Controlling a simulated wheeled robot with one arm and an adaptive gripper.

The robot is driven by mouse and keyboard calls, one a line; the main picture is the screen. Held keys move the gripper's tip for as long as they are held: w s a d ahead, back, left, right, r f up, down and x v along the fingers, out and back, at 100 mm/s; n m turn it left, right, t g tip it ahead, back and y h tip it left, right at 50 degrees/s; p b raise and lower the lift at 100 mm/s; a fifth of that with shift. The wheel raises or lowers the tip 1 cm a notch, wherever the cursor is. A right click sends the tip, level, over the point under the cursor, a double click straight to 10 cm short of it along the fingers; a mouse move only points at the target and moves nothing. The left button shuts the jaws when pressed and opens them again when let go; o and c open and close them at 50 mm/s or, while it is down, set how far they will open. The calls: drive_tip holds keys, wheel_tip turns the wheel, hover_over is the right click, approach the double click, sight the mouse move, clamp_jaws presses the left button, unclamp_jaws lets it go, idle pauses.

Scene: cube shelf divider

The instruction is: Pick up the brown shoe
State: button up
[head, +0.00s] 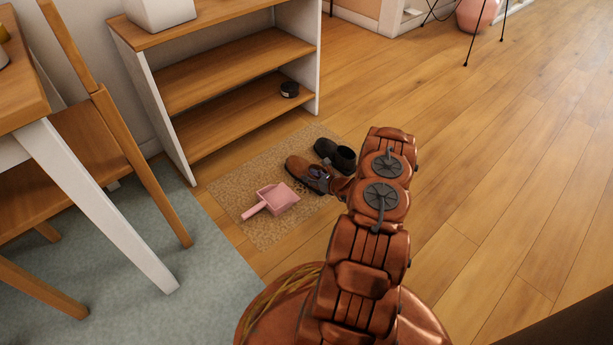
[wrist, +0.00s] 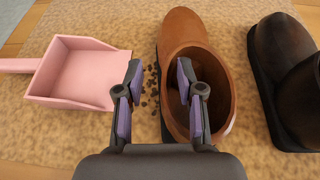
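The brown shoe (wrist: 183,32) stands upright on a tan mat, its toe pointing away and its opening towards me in the wrist view. In the head view the brown shoe (head: 303,171) is partly hidden by my gripper and arm. My gripper (wrist: 160,72) is open. Its right finger is over or inside the shoe's opening, and its left finger is outside, to the left of the shoe's left wall. Nothing shows held between the fingers. I cannot tell whether either finger touches the shoe.
A black shoe (wrist: 282,55) stands close to the right. A pink dustpan (wrist: 72,75) lies on the left, with dark crumbs between it and the brown shoe. A shelf unit (head: 230,72) stands behind the mat (head: 240,190). A chair (head: 130,150) is at left; open floor (head: 500,150) lies right.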

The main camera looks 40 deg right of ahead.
drive_tip(key=shift+w+f, duration=0.15)
drive_tip(key=shift+w, duration=0.35)
clamp_jaws()
idle(0.5)
